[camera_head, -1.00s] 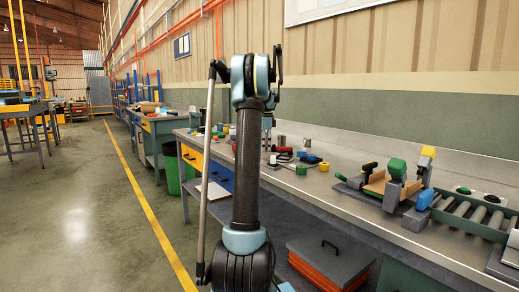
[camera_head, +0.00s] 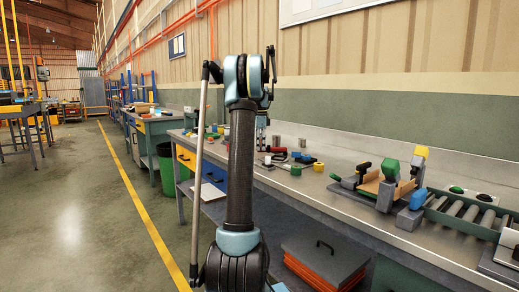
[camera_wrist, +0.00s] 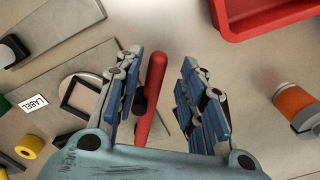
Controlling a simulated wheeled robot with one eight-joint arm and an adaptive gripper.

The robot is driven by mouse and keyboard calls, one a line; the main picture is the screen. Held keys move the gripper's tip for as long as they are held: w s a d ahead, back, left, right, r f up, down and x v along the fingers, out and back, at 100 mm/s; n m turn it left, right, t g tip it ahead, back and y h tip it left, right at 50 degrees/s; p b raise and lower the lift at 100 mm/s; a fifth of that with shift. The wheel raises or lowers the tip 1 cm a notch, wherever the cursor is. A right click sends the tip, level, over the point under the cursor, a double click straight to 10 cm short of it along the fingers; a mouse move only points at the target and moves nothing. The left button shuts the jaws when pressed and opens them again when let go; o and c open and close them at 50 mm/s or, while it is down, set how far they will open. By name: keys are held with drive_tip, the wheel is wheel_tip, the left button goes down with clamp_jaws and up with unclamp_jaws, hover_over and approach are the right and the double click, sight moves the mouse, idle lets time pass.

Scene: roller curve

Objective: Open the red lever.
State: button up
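The red lever (camera_wrist: 150,97) is a long red handle in the wrist view. It runs up and down the picture beside a grey plate with a white label (camera_wrist: 36,104). My gripper (camera_wrist: 160,72) is open around the lever. The handle lies between the fingers, close to the left finger and well apart from the right one. I cannot tell whether the left finger touches it. Its lower end is partly hidden by the gripper. In the head view my arm covers much of this part of the bench, and I cannot make out the lever clearly.
A red tray (camera_wrist: 268,18) is at upper right in the wrist view, with an orange-and-grey cylinder (camera_wrist: 297,103) below it. A yellow roll (camera_wrist: 30,147) lies at lower left. In the head view, the workbench (camera_head: 330,205) holds clamps and a roller conveyor (camera_head: 470,212) at right.

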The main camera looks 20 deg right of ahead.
wheel_tip(320, 180, up, 11)
idle(0.4)
drive_tip(key=shift+w, duration=0.1)
idle(0.6)
